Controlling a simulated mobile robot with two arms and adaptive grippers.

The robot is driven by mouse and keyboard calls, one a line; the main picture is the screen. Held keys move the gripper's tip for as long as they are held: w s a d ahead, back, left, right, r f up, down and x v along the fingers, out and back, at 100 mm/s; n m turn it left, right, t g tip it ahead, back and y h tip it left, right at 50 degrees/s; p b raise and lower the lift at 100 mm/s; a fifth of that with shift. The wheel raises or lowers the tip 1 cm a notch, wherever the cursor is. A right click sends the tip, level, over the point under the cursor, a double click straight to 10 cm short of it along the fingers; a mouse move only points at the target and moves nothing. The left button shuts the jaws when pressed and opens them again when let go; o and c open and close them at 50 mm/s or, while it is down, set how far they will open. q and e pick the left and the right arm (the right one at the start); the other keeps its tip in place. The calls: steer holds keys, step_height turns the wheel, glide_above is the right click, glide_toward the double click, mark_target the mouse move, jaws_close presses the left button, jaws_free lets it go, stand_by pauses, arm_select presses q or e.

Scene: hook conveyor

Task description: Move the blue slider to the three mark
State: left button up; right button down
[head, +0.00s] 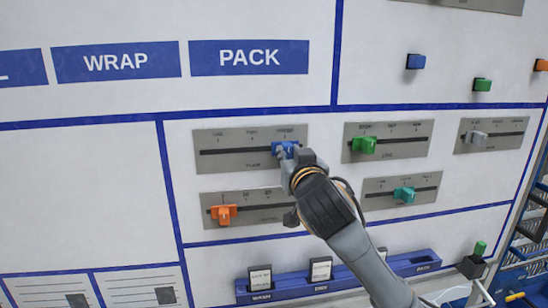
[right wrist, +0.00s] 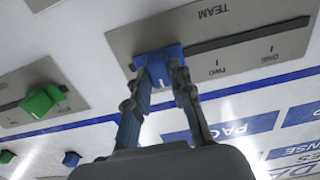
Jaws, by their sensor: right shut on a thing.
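The blue slider (head: 285,149) sits toward the right end of the dark slot in the upper left grey plate (head: 222,163) in the head view. It is under the rightmost of the plate's marks, whose lettering is too small to read there. My right gripper (head: 292,158) is shut on it. In the right wrist view the blue slider (right wrist: 158,66) is between the two fingers (right wrist: 160,82), on the plate marked TEAM (right wrist: 235,30), seen upside down. The ONE and TWO marks show to its right; the third mark is hidden. My left gripper is not in view.
Other plates carry a green slider (head: 363,146), a grey slider (head: 475,137), an orange slider (head: 223,213) and a teal slider (head: 404,194). A blue rail (head: 295,283) holding cards runs below. Blue (head: 415,62) and green (head: 482,85) pegs stick out at upper right.

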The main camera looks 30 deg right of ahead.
steer(key=shift+d, duration=0.1)
stand_by(0.3)
steer(key=c, duration=1.4)
jaws_free()
steer(key=shift+o, duration=1.2)
steer(key=shift+s+d, duration=0.1)
steer(key=shift+d, duration=0.15)
steer(key=shift+s+a, duration=0.15)
steer(key=shift+a, duration=0.05)
steer(key=v, duration=0.7)
steer(key=shift+f, duration=0.1)
